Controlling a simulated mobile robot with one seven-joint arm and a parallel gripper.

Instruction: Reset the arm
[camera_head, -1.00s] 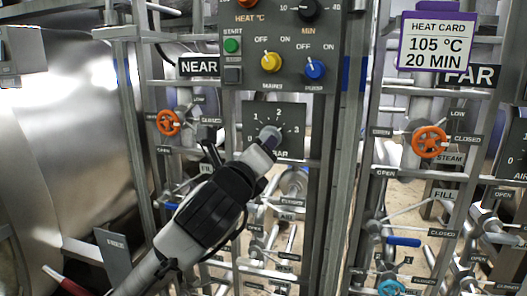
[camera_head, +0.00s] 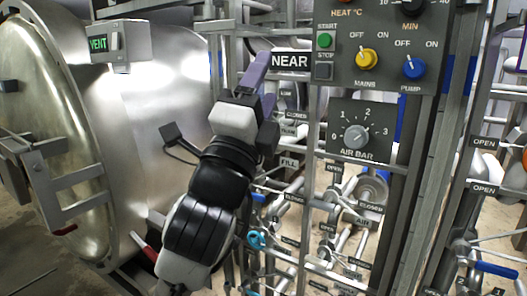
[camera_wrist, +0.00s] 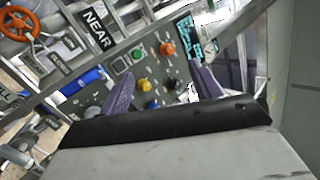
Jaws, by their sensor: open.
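My gripper (camera_head: 256,72) is raised in front of the frame left of the control panel, beside the NEAR sign (camera_head: 290,61). In the wrist view its two purple fingers (camera_wrist: 160,95) stand wide apart with nothing between them. The control panel (camera_wrist: 95,100) shows behind the fingers there. In the head view the AIR BAR knob (camera_head: 356,136) is clear of my gripper, its pointer up and to the right, near 2.
The panel carries a green START button (camera_head: 324,40), a yellow MAINS knob (camera_head: 365,58) and a blue PUMP knob (camera_head: 414,68). A steel vessel (camera_head: 160,110) with a VENT box (camera_head: 120,44) stands left. Pipes and valves crowd below.

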